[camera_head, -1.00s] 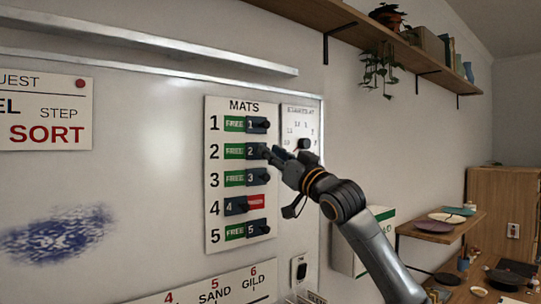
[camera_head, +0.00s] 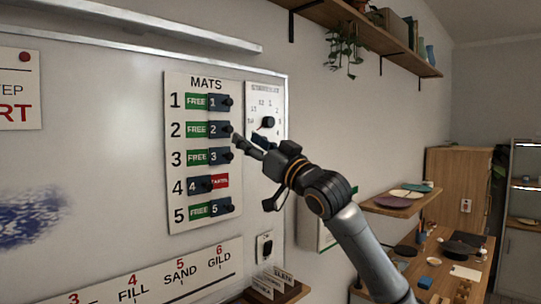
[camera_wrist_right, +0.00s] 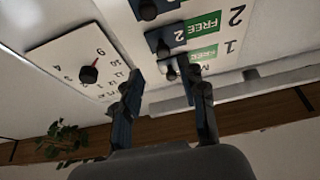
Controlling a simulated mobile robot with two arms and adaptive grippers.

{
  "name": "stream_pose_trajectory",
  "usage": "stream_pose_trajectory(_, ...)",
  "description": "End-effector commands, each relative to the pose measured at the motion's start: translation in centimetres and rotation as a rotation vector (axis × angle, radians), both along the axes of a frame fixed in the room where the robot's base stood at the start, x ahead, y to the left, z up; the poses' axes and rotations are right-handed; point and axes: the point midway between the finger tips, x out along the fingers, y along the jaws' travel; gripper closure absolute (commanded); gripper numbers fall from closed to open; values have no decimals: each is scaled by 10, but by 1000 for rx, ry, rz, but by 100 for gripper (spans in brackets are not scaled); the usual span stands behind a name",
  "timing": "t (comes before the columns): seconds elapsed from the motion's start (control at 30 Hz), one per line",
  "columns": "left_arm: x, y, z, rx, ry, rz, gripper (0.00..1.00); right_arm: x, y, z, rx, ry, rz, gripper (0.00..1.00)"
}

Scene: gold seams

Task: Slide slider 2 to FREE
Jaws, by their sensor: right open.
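The MATS panel (camera_head: 178,216) hangs on the whiteboard with several rows of sliders. Slider 2 (camera_head: 217,130) is a dark blue block at the right of its row, with the green FREE label (camera_head: 197,130) showing on its left. It also shows in the right wrist view (camera_wrist_right: 158,40), beside its green label. My right gripper (camera_head: 240,143) is open, just right of slider 2 and apart from it. In the right wrist view its two fingers (camera_wrist_right: 163,95) are spread with nothing between them. My left gripper is not in view.
Slider 4 (camera_head: 199,185) sits left with a red label showing; sliders 1, 3 and 5 show FREE. A dial plate (camera_head: 267,95) with a black knob is right of the panel. A wooden shelf (camera_head: 400,200) and table stand at the right.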

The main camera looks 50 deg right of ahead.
Motion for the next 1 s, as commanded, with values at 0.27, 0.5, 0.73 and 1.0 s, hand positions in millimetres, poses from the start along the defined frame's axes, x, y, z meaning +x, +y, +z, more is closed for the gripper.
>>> stream_pose_trajectory(0.27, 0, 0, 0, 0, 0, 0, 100, -36, 2, -17, 4, 1, -1, 58)
stream_pose_trajectory(0.5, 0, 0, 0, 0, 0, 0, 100, -56, 4, -24, 2, -1, -2, 58)
stream_pose_trajectory(0.73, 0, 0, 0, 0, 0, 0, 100, -59, 4, -25, 2, 0, -4, 58)
stream_pose_trajectory(1.0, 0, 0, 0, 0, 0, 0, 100, -59, 4, -25, 2, 0, -4, 58)
